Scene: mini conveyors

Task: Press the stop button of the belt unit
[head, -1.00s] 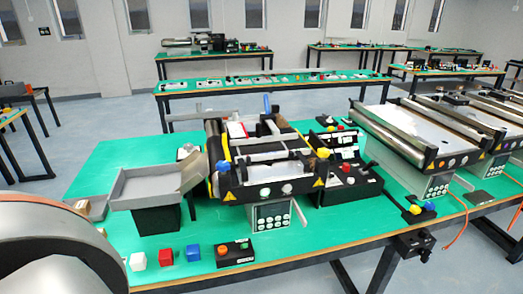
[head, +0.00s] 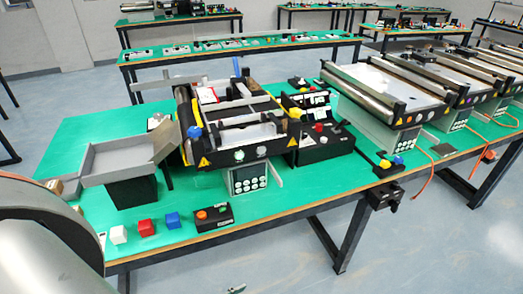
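The belt unit (head: 228,155) stands on the green table, with a black frame, yellow edges and two round pale buttons (head: 250,154) on its front. A blue knob (head: 194,133) sits at its front left corner. A small black button box (head: 213,218) lies in front of it, with an orange button (head: 202,215) and a green button (head: 223,208). A black box (head: 322,146) right of the belt carries a red button (head: 318,128). I cannot tell which one is the stop button. Neither gripper is clearly in view.
A grey tray (head: 95,164) on a black stand is left of the belt. More conveyors (head: 385,95) fill the right side. A grey arm part of mine covers the lower left.

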